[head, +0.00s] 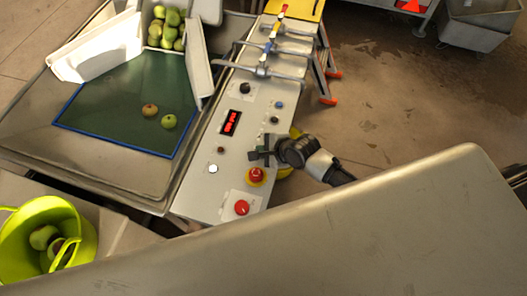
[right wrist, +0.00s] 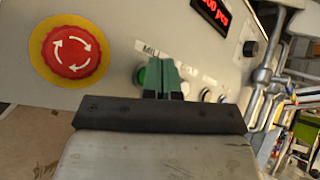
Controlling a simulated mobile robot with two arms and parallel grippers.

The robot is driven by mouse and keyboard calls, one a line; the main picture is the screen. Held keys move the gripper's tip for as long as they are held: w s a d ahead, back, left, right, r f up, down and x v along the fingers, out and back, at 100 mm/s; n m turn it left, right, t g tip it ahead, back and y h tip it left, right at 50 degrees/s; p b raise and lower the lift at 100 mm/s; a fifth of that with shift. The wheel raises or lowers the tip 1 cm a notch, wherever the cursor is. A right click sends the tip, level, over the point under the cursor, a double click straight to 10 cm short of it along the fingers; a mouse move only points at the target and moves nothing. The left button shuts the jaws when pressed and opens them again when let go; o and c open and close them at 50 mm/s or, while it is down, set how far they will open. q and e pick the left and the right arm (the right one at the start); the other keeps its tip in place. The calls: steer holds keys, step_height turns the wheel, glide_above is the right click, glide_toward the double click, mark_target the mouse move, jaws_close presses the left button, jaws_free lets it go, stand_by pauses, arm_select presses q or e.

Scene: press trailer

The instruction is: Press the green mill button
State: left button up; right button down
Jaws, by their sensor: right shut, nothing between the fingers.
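The green mill button (right wrist: 141,77) shows in the right wrist view under the printed MILL label, partly hidden behind my fingers. My right gripper (right wrist: 160,74) is shut and empty, its greenish fingertips pointing at the panel just right of the button's visible part. I cannot tell whether they touch it. In the head view my right gripper (head: 256,155) is over the control panel (head: 203,185), and the green button is hidden there. My left gripper is not in view.
A red emergency stop on a yellow ring (head: 256,175) sits close to my gripper, with another red button (head: 241,208) nearer. A red display (head: 231,122) and pipes with valves (head: 262,70) lie farther up the panel. A large metal surface (head: 350,225) fills the lower right.

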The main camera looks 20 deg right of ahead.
steer(key=shift+f, duration=0.4)
steer(key=shift+r, duration=0.1)
stand_by(0.5)
steer(key=shift+r+p, duration=0.7)
steer(key=shift+p, duration=0.35)
step_height(320, 180, up, 5)
steer(key=p, duration=0.6)
steer(key=shift+r, duration=0.1)
stand_by(0.3)
